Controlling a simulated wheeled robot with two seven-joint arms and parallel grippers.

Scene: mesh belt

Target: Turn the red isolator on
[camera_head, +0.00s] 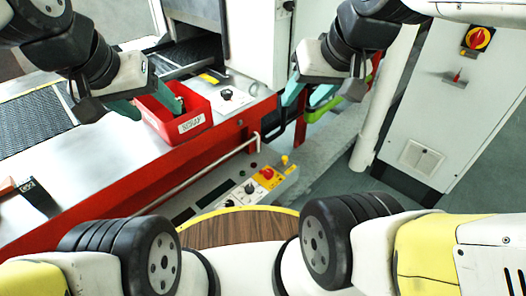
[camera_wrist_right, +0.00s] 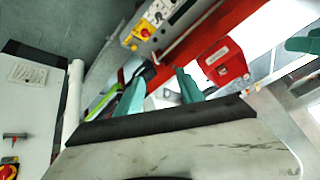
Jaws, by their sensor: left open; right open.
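A red rotary isolator (camera_head: 478,39) on a yellow plate sits high on the front of the pale cabinet at the upper right; its handle position is too small to read. It also shows partly at the lower left edge of the right wrist view (camera_wrist_right: 8,170). My left gripper (camera_head: 144,102) is open, with teal fingers at the red bin, far from the isolator. My right gripper (camera_head: 307,92) is open and empty, left of the cabinet and well apart from the isolator. Its fingers also show in the right wrist view (camera_wrist_right: 160,92).
The pale cabinet (camera_head: 455,115) also has a small red-tipped lever (camera_head: 457,76) below the isolator. A white post (camera_head: 383,100) stands between my right gripper and the cabinet. A red scrap bin (camera_head: 190,122) sits by the belt (camera_head: 38,120). A control panel (camera_head: 235,195) carries another red knob (camera_head: 267,173).

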